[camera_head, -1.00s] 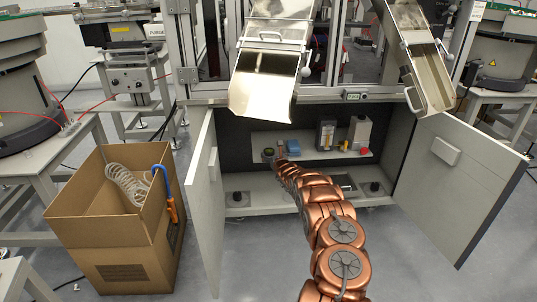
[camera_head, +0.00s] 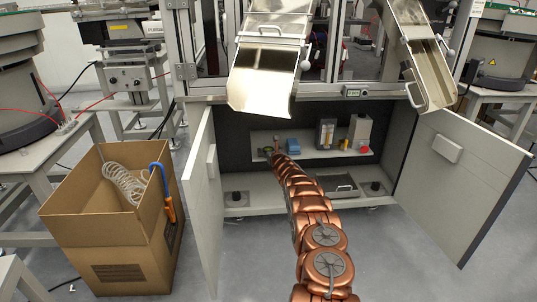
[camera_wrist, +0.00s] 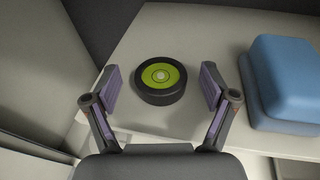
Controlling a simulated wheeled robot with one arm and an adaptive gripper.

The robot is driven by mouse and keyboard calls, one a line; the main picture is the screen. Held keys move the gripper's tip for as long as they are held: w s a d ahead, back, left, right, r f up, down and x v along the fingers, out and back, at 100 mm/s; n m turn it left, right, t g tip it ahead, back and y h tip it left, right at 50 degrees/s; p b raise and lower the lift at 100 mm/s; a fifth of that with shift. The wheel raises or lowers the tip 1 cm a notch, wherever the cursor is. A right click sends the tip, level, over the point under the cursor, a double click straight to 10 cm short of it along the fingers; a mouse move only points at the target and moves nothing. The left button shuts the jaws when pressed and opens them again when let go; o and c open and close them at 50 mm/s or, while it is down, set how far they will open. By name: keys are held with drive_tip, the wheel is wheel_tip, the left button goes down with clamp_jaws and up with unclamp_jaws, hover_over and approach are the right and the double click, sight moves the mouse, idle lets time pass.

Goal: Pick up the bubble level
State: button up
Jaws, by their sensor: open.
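The bubble level (camera_wrist: 161,79) is a round black puck with a yellow-green top and a pale centre. It lies flat on the cabinet shelf (camera_wrist: 200,32), near the shelf's left end. My gripper (camera_wrist: 161,85) is open in the wrist view, with one finger on each side of the level and visible gaps between them; nothing is held. In the head view my arm reaches into the open cabinet, and the level (camera_head: 268,151) shows only small beside the arm's end.
A blue box-like item (camera_wrist: 287,82) stands right of the level on the shelf. Farther right are a grey device (camera_head: 326,133) and a light box (camera_head: 360,130). The open cabinet doors (camera_head: 200,180) flank the arm. A cardboard box (camera_head: 120,235) stands at left.

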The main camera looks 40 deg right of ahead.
drive_tip(key=shift+w+d+f+b, duration=0.2)
drive_tip(key=shift+w+d+b, duration=0.1)
drive_tip(key=shift+w+b, duration=0.3)
drive_tip(key=c, duration=1.3)
drive_tip(key=shift+s+r, duration=0.1)
